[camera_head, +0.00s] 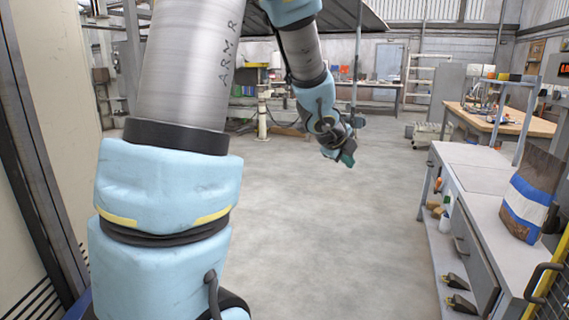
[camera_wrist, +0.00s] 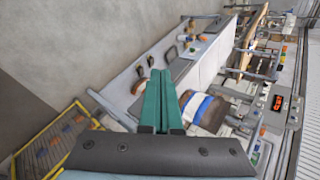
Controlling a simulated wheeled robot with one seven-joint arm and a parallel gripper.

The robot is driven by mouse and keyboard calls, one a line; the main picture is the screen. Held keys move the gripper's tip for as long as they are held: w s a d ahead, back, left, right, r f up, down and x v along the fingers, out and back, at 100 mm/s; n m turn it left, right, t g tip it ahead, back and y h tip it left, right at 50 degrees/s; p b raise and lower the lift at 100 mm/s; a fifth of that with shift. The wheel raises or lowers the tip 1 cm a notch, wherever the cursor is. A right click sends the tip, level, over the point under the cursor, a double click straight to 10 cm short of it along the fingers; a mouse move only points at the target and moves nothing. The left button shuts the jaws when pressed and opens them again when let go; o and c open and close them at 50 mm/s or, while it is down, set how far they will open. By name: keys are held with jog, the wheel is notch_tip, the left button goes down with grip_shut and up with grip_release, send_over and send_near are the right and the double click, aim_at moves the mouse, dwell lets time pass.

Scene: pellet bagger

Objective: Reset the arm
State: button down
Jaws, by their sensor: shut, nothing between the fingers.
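My arm (camera_head: 190,70) rises on the left of the head view, bends at the top and hangs down again at the middle. My gripper (camera_head: 348,158) is at its end, in the air above open floor, apart from the workbench. In the wrist view its two green fingers (camera_wrist: 161,100) lie side by side, shut with nothing between them.
A grey workbench (camera_head: 470,180) stands on the right with a brown, white and blue bag (camera_head: 532,195) on it; the bag also shows in the wrist view (camera_wrist: 204,108). A wooden-topped table (camera_head: 500,118) stands behind. The concrete floor (camera_head: 330,240) between is clear.

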jog(key=s+a+f+n+g+y, duration=0.1)
jog(key=s+a+f+n+y, duration=0.2)
jog(key=a+n, duration=0.55)
jog(key=s+a+f+n+g+y, duration=0.1)
jog(key=s+a+f+n+y, duration=0.15)
jog(key=a+n, duration=0.55)
jog(key=s+a+f+n+g, duration=0.2)
jog(key=s+a+n, duration=0.1)
jog(key=s+n, duration=0.2)
jog(key=s+a+f+n+g, duration=0.2)
jog(key=s+a+n, duration=0.2)
jog(key=s, duration=0.3)
jog(key=shift+s+n, duration=0.4)
jog(key=shift+n, duration=0.15)
